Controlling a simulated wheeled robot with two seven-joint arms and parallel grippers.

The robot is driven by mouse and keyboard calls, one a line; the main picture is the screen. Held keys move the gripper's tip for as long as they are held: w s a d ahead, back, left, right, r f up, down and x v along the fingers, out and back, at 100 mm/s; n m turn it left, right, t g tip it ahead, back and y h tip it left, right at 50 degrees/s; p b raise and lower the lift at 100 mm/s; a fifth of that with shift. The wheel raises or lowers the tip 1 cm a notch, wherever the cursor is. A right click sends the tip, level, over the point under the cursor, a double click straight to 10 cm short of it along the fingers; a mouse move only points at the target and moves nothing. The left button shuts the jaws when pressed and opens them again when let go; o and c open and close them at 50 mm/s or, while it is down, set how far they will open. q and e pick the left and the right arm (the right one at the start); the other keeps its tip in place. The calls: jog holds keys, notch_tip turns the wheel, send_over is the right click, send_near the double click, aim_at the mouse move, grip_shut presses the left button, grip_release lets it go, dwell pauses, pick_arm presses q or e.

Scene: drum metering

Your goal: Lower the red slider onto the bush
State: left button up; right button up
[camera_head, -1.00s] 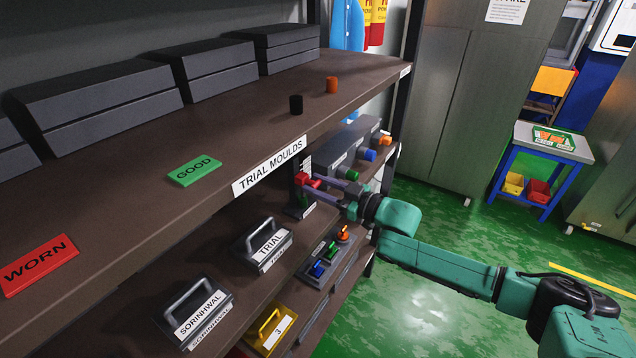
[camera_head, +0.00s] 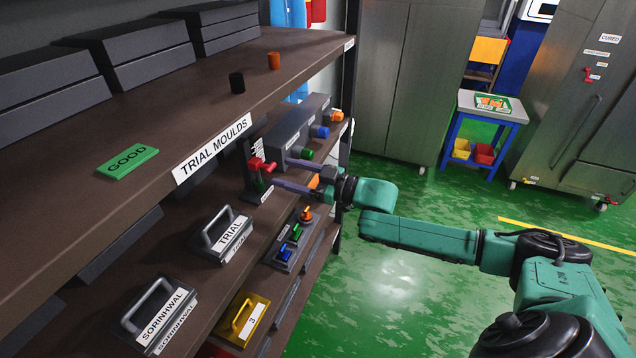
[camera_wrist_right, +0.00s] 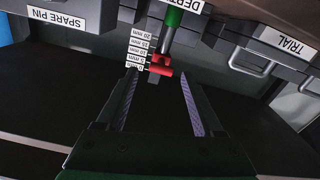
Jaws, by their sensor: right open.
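The red slider (camera_head: 262,165) sits on a small dark upright gauge at the end of the middle shelf; it also shows in the right wrist view (camera_wrist_right: 156,66) beside a white millimetre scale. A green part (camera_wrist_right: 173,17), apparently the bush, shows in line with the gauge's grey post, apart from the slider. In the head view it is a dark green patch (camera_head: 260,187) below the slider. My right gripper (camera_head: 280,172) is open, its fingers pointing at the gauge. In the wrist view the slider lies between and slightly beyond the fingertips (camera_wrist_right: 158,79). My left gripper is not in view.
Grey blocks with green, blue and orange knobs (camera_head: 321,132) stand behind the gauge. The upper shelf (camera_head: 200,125) overhangs it. Handled moulds, including the TRIAL mould (camera_head: 226,238), and a knob block (camera_head: 288,245) stand below and in front.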

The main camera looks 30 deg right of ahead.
jog(key=p+v, duration=0.3)
jog(key=v, duration=0.7)
